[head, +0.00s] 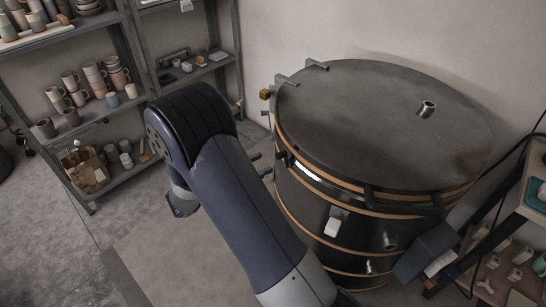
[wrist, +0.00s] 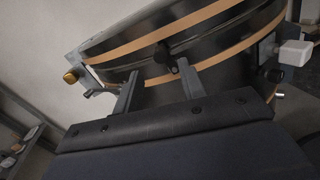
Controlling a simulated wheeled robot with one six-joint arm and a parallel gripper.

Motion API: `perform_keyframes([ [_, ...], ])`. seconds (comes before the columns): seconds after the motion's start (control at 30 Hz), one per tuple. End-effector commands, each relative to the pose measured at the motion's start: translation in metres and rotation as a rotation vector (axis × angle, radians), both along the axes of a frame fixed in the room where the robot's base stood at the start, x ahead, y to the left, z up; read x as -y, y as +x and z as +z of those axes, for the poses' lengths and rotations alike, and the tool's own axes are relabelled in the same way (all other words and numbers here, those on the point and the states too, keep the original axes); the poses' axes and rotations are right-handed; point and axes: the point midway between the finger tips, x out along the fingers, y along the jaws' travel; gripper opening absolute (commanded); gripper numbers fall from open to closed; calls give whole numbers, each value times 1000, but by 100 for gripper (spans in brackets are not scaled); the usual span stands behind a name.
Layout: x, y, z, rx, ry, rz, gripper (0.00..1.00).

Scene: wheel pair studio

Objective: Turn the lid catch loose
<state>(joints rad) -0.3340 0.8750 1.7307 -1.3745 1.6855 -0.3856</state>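The kiln (head: 330,210) is a dark drum with tan bands, under a round grey lid (head: 380,115). A small black catch (wrist: 163,55) sits on its side at the lid seam in the wrist view. In the head view, a dark fitting at the left of the rim (head: 283,157) looks like the same catch. My gripper (wrist: 158,70) is open, one finger on each side of the catch in the picture. I cannot tell whether either finger touches it. In the head view, my arm hides most of the gripper; two dark fingertips (head: 261,164) show beside the kiln.
A brass-coloured knob (wrist: 71,77) and a white block (wrist: 294,53) stick out from the kiln's sides. Shelves with cups (head: 95,85) stand at the left, a wall behind. A rack (head: 510,250) is close at the right. Floor (head: 165,255) is open at front left.

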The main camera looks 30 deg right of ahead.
Motion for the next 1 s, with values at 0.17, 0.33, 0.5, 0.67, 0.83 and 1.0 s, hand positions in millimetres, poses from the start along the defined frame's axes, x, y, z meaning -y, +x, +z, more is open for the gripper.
perform_keyframes([
  [0.17, 31, 3, 1, 1, 0, -4, 39],
  [0.33, 47, 5, 0, 1, 0, -1, 39],
  [0.5, 51, 6, 0, 1, 0, 1, 39],
  [0.67, 51, 6, 0, 1, 0, 1, 39],
  [0.83, 51, 6, 0, 1, 0, 1, 28],
  [1.0, 51, 6, 0, 1, 0, 1, 14],
])
